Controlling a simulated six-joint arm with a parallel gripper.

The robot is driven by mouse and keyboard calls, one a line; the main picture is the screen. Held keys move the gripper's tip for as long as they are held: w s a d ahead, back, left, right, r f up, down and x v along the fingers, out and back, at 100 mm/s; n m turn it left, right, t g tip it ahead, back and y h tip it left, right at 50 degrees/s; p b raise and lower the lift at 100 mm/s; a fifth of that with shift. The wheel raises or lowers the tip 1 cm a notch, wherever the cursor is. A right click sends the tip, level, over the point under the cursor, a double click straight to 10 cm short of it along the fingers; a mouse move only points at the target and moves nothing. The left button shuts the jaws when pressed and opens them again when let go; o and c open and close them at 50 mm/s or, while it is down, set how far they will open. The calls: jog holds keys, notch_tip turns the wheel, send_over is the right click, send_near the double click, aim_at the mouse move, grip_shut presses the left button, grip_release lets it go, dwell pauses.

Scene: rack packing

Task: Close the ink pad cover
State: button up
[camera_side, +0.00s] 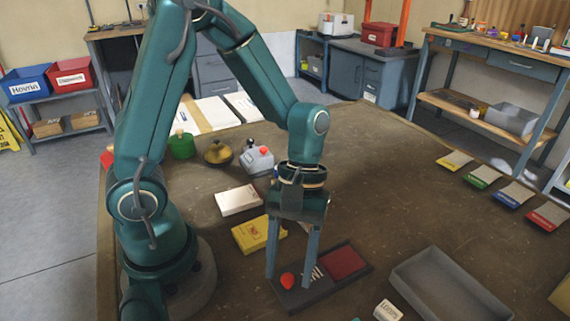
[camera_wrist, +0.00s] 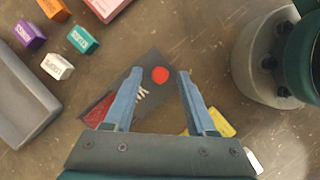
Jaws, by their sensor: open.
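The ink pad is a low dark case with a red pad (camera_side: 344,262) in its right part in the side view. Its left part is a dark flat panel (camera_side: 302,297) with a round red spot and white marks; I cannot tell for certain which part is the cover. In the wrist view the red pad (camera_wrist: 97,108) is partly hidden by a finger, and the dark panel (camera_wrist: 147,62) lies beyond the fingertips. My gripper (camera_side: 289,281) points down over the panel, open and empty, its fingers on either side of the red spot. Contact with the panel cannot be told.
A grey tray (camera_side: 450,285) lies right of the ink pad. Small coloured blocks (camera_wrist: 82,39) stand near the tray.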

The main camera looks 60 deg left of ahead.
grip_shut()
dwell(1.4)
